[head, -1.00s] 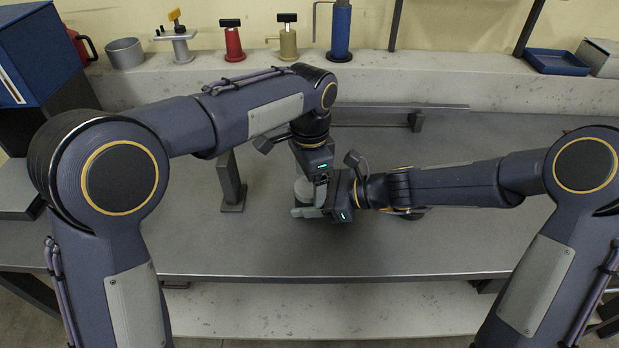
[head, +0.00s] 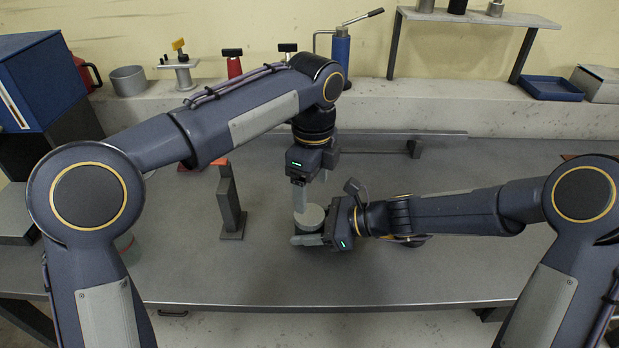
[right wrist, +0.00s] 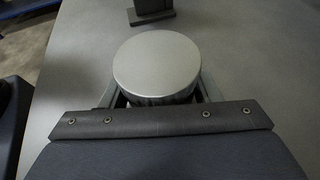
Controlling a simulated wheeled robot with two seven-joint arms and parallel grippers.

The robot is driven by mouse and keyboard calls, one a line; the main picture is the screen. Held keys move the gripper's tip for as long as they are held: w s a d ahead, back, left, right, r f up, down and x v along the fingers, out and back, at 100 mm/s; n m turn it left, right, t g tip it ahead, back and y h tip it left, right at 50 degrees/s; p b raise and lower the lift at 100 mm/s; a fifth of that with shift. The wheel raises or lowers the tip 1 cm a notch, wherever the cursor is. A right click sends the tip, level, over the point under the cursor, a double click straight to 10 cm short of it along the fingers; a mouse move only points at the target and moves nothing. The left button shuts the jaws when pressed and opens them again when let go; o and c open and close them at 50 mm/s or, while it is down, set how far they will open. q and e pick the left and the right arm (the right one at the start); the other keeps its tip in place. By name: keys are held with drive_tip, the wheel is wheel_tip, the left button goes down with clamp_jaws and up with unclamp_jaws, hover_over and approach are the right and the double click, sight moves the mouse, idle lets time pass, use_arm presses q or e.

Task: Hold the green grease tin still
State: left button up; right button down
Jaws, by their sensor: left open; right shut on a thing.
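A round tin with a flat pale grey lid (head: 312,214) stands near the middle of the bench. In the right wrist view its silver lid (right wrist: 156,65) fills the space between the fingers; its side is mostly hidden, and I see no green on it. My right gripper (head: 312,239) comes in low from the right and is shut on the tin. My left gripper (head: 300,204) points down just behind and left of the lid, its fingers close to the tin. It is open; I cannot tell whether it touches the tin.
A low metal rail (head: 400,136) runs behind. A greenish thing (head: 126,243) is partly hidden by my left arm. The front middle of the bench is clear.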

sight(309, 214)
use_arm(q)
drive_tip(key=m, duration=0.1)
drive_tip(key=r+m, duration=0.1)
drive_tip(key=m, duration=0.1)
drive_tip(key=shift+w+a+r+m, duration=0.1)
drive_tip(key=shift+a+m, duration=0.1)
drive_tip(key=shift+m, duration=0.1)
drive_tip(key=shift+f, duration=3.85)
drive_tip(key=c, duration=1)
drive_tip(key=n, duration=1.3)
drive_tip(key=o, duration=1.1)
